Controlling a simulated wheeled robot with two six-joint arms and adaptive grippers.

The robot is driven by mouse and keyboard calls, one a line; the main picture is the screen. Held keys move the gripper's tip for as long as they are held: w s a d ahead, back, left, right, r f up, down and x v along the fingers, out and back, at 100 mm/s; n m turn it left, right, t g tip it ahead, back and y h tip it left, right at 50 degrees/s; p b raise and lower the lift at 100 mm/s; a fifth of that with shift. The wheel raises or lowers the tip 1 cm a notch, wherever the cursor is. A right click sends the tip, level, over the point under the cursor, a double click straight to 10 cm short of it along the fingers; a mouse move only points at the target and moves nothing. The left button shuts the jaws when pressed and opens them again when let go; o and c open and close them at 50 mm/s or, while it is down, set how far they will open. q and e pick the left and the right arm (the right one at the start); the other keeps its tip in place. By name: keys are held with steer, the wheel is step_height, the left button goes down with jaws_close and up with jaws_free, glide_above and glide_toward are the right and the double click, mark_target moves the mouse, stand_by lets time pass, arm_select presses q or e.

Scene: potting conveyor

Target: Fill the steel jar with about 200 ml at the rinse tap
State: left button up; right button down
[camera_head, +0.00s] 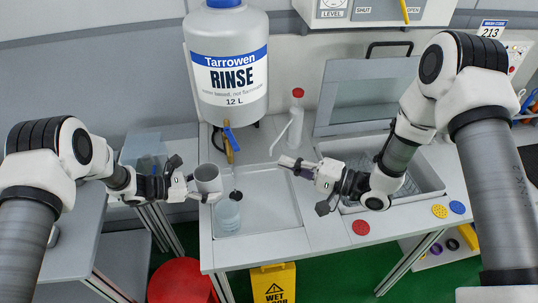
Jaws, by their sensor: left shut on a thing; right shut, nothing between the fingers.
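The steel jar (208,180) is a small grey cylinder with its open mouth facing up. My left gripper (197,190) is shut on it and holds it above the left part of the shallow white tray (283,208). The inside of the jar is too small to read. The rinse tank (230,62), labelled Tarrowen RINSE 12 L, stands behind. Its tap (230,140), brass with a blue lever, is above and to the right of the jar. I see no water stream. My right gripper (286,162) is shut and empty, over the tray's back right.
A clear bottle (228,217) stands in the tray just below the jar. A white wash bottle (297,118) with a red cap is behind my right gripper. A sink (425,172) with a raised lid (368,92) lies to the right. A red disc (361,227) lies at the front edge.

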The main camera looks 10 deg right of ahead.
arm_select(q)
steer(key=d, duration=0.2)
steer(key=w+d, duration=0.1)
steer(key=d, duration=0.4)
steer(key=shift+w, duration=0.3)
steer(key=shift+a, duration=0.15)
stand_by(5.3)
steer(key=a, duration=0.2)
steer(key=s+a, duration=0.1)
steer(key=a, duration=0.4)
steer(key=shift+s+a, duration=0.15)
steer(key=shift+s, duration=0.15)
